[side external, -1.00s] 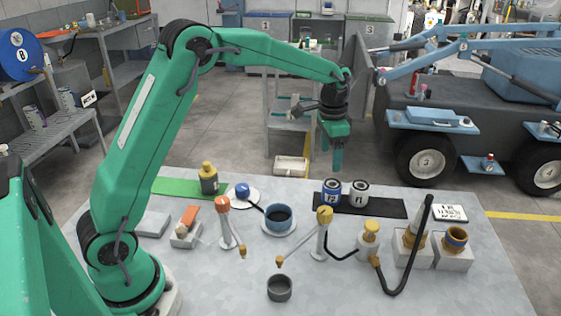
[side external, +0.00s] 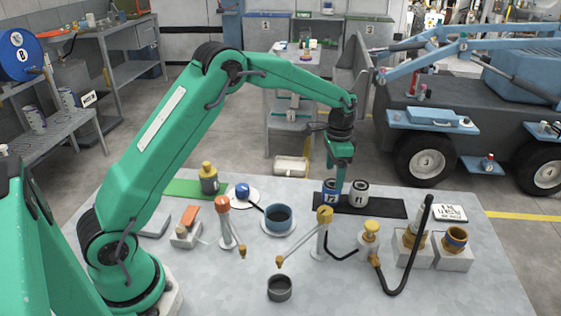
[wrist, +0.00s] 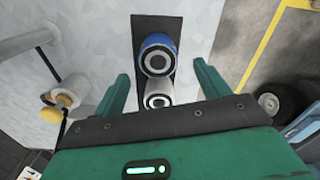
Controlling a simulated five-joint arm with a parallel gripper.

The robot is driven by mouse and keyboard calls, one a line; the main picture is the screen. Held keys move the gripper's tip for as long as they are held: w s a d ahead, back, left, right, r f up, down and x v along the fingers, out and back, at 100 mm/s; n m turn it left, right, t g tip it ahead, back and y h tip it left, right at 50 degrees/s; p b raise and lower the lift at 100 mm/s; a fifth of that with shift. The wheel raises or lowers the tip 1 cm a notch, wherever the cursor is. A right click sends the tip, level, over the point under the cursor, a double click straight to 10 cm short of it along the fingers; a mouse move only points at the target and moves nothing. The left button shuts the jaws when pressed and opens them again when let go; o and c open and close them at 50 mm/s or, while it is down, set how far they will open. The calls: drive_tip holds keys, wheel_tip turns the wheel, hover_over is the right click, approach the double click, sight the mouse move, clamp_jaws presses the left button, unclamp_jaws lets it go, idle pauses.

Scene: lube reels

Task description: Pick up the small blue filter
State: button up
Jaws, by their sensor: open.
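The small blue filter (side external: 329,197) is a short blue can with a dark label, upright on the black mat (side external: 390,208). A white filter (side external: 358,192) stands close beside it on the right. My gripper (side external: 338,184) is open and empty, pointing down just above the blue filter and covering part of its top. In the wrist view the blue filter (wrist: 157,44) lies ahead between the open fingers (wrist: 162,74), near the fingertips. The white filter (wrist: 158,89) sits nearer the palm, also between the fingers.
A yellow-topped metal post (side external: 323,235) with a black hose stands in front of the mat. A blue cup (side external: 279,218) on a saucer is to the left. Capped fittings (side external: 413,240) with a looping hose stand front right. A white sign (side external: 450,213) lies right of the mat.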

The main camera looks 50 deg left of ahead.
sight(333, 183)
drive_tip(key=shift+f, duration=0.1)
drive_tip(key=shift+s+f, duration=0.2)
drive_tip(key=shift+f, duration=2.35)
drive_tip(key=shift+c, duration=0.2)
drive_tip(key=shift+r, duration=0.1)
drive_tip(key=c, duration=1.1)
